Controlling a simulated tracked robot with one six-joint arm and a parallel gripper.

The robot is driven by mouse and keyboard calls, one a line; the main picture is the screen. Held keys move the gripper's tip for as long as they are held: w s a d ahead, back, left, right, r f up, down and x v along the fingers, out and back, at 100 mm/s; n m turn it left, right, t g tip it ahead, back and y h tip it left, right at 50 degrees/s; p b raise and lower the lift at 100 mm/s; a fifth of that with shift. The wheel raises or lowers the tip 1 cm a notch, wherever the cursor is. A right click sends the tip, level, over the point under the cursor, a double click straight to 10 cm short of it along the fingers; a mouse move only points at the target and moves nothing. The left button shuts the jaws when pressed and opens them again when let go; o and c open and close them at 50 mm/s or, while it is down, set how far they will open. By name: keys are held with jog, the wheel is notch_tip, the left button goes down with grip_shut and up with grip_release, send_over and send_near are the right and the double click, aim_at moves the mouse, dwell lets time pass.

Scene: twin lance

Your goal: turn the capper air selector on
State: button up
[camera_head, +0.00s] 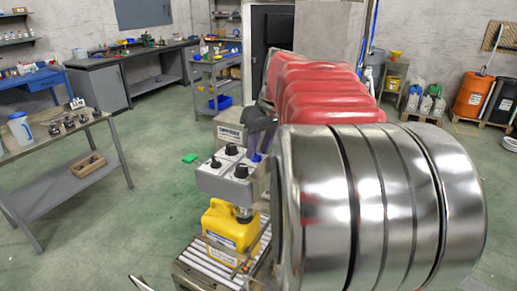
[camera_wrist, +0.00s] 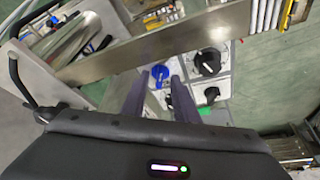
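A grey control box (camera_head: 212,180) with several knobs stands above a yellow jug, below a sign whose wording is too small to read surely. A blue knob (camera_head: 256,157) is at its right side, next to my gripper (camera_head: 262,128). In the wrist view my gripper (camera_wrist: 160,84) is open, with its two dark fingers apart and the blue knob (camera_wrist: 160,72) showing between their tips. I cannot tell whether they touch it. A large black knob (camera_wrist: 207,62) with a white mark lies right of it, and a smaller black knob (camera_wrist: 210,93) below that. Which knob is the capper air selector cannot be read.
The yellow jug (camera_head: 232,226) stands on a roller conveyor (camera_head: 202,262) under the box. A flat metal bar (camera_wrist: 155,45) crosses the wrist view just beyond the knobs. A side table (camera_head: 60,160) stands at left, with open green floor (camera_head: 160,215) between.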

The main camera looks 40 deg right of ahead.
jog(key=shift+w+f, duration=0.15)
jog(key=shift+f, duration=0.15)
jog(key=shift+c, duration=0.3)
grip_shut()
jog(key=shift+d, duration=0.15)
